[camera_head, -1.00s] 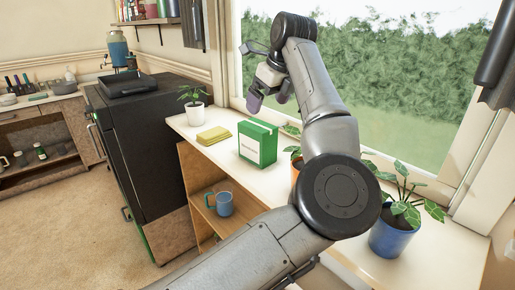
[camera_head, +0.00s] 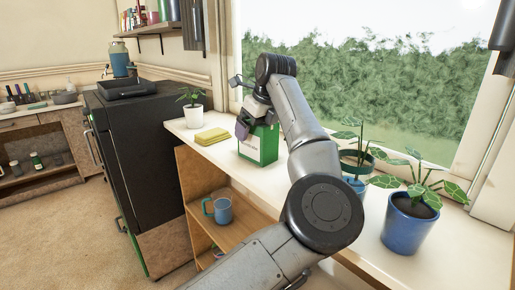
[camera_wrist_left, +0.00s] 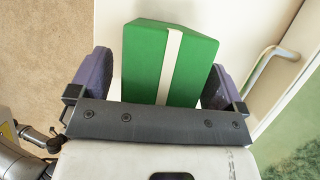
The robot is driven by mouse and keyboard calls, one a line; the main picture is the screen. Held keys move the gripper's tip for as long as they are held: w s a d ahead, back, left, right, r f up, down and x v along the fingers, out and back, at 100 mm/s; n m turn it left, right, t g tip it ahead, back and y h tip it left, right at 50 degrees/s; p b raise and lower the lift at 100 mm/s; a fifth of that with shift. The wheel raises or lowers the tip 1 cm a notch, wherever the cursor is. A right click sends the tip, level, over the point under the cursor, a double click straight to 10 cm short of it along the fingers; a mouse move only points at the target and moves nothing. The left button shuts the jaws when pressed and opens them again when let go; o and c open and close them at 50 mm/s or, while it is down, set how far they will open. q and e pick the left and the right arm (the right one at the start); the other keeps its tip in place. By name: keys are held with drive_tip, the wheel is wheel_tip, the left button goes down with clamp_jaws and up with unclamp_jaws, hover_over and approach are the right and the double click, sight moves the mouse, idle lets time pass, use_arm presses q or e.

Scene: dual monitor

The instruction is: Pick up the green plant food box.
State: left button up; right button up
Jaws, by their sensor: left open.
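The green plant food box (camera_head: 259,147), with a white label, stands upright on the white window shelf. My left gripper (camera_head: 256,130) is over the top of the box, hiding part of it. In the left wrist view the green box (camera_wrist_left: 146,65), with a white stripe down its top, lies between the two purple fingers of my left gripper (camera_wrist_left: 160,85). The fingers are apart, one on each side, with a visible gap on the left. My right gripper is not seen.
A yellow sponge-like block (camera_head: 212,136) and a small white potted plant (camera_head: 193,113) stand left of the box. Blue potted plants (camera_head: 408,225) stand to the right. A blue mug (camera_head: 219,210) sits on the lower shelf. The window is behind.

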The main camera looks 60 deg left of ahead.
use_arm(q)
drive_tip(key=shift+f, duration=0.1)
drive_tip(key=shift+f, duration=0.15)
idle(0.4)
drive_tip(key=c, duration=1.1)
